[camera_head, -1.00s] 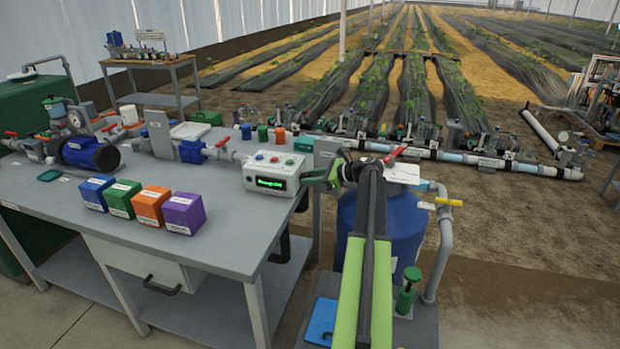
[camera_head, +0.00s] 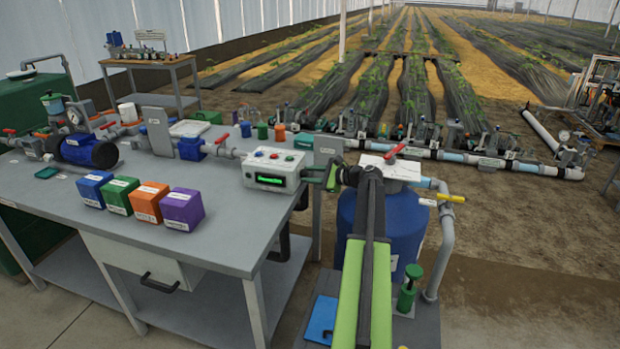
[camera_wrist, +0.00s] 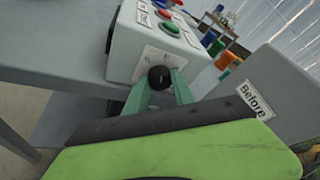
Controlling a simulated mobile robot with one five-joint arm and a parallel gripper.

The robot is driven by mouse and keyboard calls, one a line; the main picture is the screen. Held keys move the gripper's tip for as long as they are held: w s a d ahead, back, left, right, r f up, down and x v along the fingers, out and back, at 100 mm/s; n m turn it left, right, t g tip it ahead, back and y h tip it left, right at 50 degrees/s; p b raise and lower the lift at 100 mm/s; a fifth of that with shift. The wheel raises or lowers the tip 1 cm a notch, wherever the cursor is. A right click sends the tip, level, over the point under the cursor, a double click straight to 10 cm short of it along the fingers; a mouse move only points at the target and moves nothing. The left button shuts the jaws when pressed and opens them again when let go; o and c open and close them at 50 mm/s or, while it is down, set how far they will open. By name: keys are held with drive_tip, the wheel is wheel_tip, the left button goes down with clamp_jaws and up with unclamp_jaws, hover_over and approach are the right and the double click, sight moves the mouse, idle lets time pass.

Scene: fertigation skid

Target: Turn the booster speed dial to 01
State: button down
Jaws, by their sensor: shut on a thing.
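The control box (camera_head: 274,169) is pale grey and stands at the right end of the bench, with a lit green display (camera_head: 269,179) too small to read and several coloured buttons on top. In the wrist view, a black round dial (camera_wrist: 160,77) sits on a white plate on the side of the box (camera_wrist: 135,42). My gripper (camera_wrist: 161,84) has its green fingers on either side of this dial, shut on it. In the head view my gripper (camera_head: 322,175) reaches the right side of the box; the dial itself is hidden there. No dial marking is readable.
Blue, green, orange and purple blocks (camera_head: 147,201) stand in a row on the bench (camera_head: 200,245). A blue tank (camera_head: 378,225) with a red-handled valve stands to the right, below my arm. A grey panel labelled "Before" (camera_wrist: 250,110) is close to the right of my gripper.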

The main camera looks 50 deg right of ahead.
drive_tip(key=shift+f+n+t+h+b, duration=0.1)
drive_tip(key=shift+n+t+h+b, duration=0.4)
drive_tip(key=shift+n+b, duration=0.75)
drive_tip(key=shift+f+n+t+h+b, duration=0.1)
drive_tip(key=shift+n+t+h+b, duration=0.2)
drive_tip(key=shift+n+t+b, duration=0.7)
drive_tip(key=shift+d+r+n, duration=0.1)
drive_tip(key=shift+n, duration=0.35)
drive_tip(key=c, duration=1.1)
unclamp_jaws()
drive_tip(key=shift+s, duration=0.1)
drive_tip(key=s, duration=1.1)
drive_tip(key=s+d+r+p, duration=0.1)
drive_tip(key=s, duration=0.5)
drive_tip(key=shift+s+d, duration=0.1)
drive_tip(key=shift+s, duration=0.05)
